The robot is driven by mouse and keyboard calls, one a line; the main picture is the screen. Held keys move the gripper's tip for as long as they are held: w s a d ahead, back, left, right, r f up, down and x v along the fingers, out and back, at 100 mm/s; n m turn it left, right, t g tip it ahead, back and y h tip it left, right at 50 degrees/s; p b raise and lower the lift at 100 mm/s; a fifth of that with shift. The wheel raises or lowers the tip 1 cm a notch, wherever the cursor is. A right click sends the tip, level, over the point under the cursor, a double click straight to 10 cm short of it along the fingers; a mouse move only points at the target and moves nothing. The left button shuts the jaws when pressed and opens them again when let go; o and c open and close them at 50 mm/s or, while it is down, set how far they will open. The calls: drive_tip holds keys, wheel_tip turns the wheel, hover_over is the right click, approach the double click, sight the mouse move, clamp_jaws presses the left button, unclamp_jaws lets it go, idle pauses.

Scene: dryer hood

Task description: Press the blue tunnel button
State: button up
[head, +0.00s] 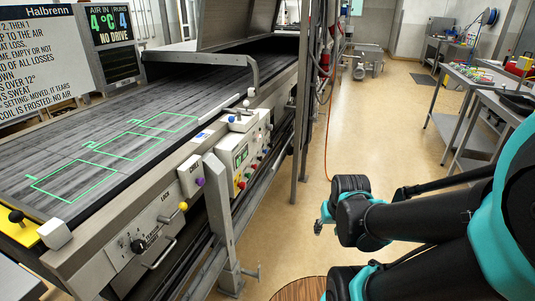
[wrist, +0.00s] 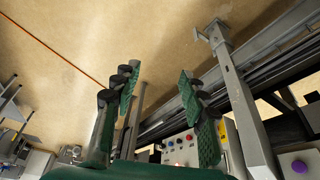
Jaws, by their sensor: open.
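A pale control box (head: 243,158) with a green display and several coloured buttons is fixed to the near side of the conveyor. A small blue dot (head: 232,118) shows on the unit at its top; I cannot tell whether this is the tunnel button. A purple button (head: 200,182) sits on a separate white box to its left and shows in the wrist view (wrist: 299,166). My gripper (wrist: 160,90) is open and empty, its green fingers spread, with the control box beyond them. In the head view my gripper (head: 322,222) is over the floor, right of the box and apart from it.
The conveyor (head: 110,150) carries green outlined squares and runs under a metal hood (head: 235,25). A metal post (head: 221,215) stands in front of the conveyor, left of the control box. A lever (head: 165,250) sticks out lower left. The tan floor (head: 385,120) is open; tables stand far right.

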clamp_jaws()
idle(1.3)
